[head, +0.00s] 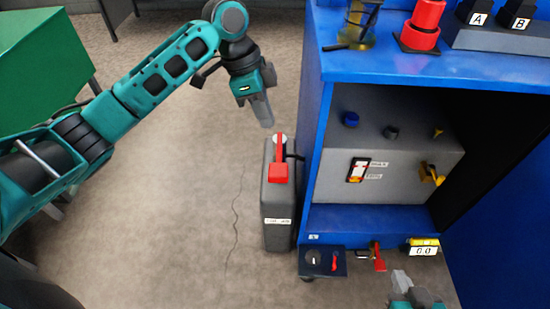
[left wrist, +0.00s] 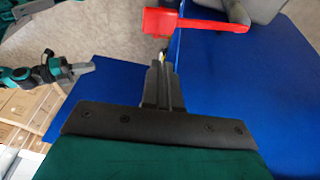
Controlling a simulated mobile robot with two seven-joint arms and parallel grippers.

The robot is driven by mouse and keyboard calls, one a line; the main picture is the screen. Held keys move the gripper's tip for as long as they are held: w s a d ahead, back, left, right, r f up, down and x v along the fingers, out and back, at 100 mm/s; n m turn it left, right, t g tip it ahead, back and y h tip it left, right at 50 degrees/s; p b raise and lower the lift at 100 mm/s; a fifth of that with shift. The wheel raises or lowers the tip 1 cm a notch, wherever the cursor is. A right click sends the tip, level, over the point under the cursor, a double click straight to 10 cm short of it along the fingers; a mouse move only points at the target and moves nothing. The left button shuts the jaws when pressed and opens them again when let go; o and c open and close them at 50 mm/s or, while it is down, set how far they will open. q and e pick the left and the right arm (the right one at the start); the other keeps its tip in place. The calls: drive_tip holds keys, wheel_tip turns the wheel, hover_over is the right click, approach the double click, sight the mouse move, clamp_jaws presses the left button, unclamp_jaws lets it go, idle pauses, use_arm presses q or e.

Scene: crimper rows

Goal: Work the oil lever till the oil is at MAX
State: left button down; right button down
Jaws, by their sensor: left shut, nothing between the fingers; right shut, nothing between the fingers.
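A grey upright canister (head: 277,215) stands on the floor against the cabinet's left side. A red lever (head: 280,172) sits on its top; its small label is too blurred to read. In the left wrist view a red handle (left wrist: 195,22) shows above my fingers. The grey tank (head: 410,185) inside the cabinet has a gauge window (head: 358,170) with a label reading MAX near its top; its exact level is hard to tell. My left gripper (head: 267,121) is shut and empty, just above the red lever, apart from it. My right gripper (head: 401,283) is shut and empty at the bottom edge.
The blue cabinet (head: 320,150) stands right of the canister. A yellow tap (head: 431,174) is on the tank. Below are a small knob panel (head: 322,262), another red lever (head: 378,258) and a display reading 0.0 (head: 424,250).

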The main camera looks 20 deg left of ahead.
use_arm(q)
drive_tip(key=shift+v, duration=0.95)
drive_tip(key=shift+w+a, duration=0.15)
drive_tip(key=shift+w, duration=0.05)
drive_tip(key=b, duration=0.1)
approach(279, 171)
drive_tip(key=x, duration=0.5)
drive_tip(key=shift+w+d, duration=0.2)
drive_tip(key=shift+w, duration=0.1)
drive_tip(key=shift+s+f, duration=0.15)
drive_tip(key=shift+f, duration=0.45)
